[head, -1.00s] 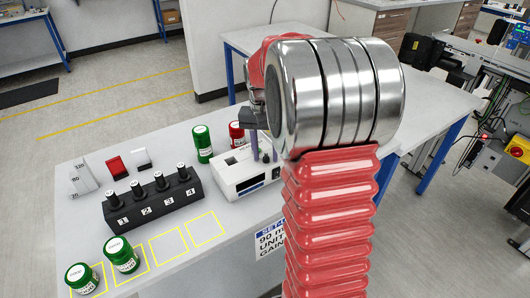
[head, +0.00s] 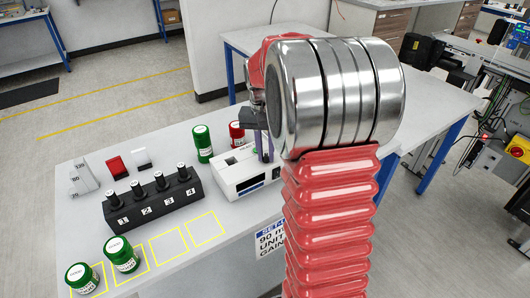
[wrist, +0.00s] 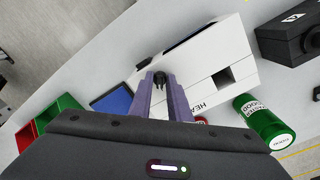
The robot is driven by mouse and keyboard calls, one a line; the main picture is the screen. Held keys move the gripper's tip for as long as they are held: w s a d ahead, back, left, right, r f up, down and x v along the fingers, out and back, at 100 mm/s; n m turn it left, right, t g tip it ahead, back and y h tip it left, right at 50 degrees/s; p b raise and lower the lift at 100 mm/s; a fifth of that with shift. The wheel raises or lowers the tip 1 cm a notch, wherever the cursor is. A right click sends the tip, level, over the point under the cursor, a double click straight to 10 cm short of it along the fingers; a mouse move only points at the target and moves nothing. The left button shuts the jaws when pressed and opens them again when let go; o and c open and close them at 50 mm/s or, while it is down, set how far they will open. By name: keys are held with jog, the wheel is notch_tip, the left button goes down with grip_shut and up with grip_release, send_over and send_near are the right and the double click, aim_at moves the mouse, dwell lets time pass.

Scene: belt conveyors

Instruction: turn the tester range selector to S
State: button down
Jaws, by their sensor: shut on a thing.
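The tester (head: 245,190) is a white box on the bench, beside my arm in the head view. In the wrist view the tester's white face (wrist: 205,55) fills the upper middle, with dark lettering and a square recess. My gripper (head: 264,150) is over the tester's right end in the head view. In the wrist view my gripper (wrist: 160,80) has its two purple fingers closed around the black range selector knob (wrist: 159,75). The knob is mostly hidden between the fingers, and its pointer and the range letters, including S, cannot be read.
A black block (head: 150,205) with several numbered plugs stands left of the tester. More green jars stand at front left (head: 121,255).

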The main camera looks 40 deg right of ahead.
aim_at(264, 158)
jog(key=shift+n, duration=0.3)
jog(key=n, duration=1.1)
jog(key=shift+t, duration=0.3)
dwell(0.4)
jog(key=c, duration=1.7)
grip_release()
jog(key=shift+o, duration=0.2)
jog(key=shift+r, duration=0.1)
notch_tip(264, 158, up, 14)
jog(key=shift+s+a+f, duration=0.15)
jog(key=shift+a+f, duration=0.1)
jog(key=shift+a, duration=0.1)
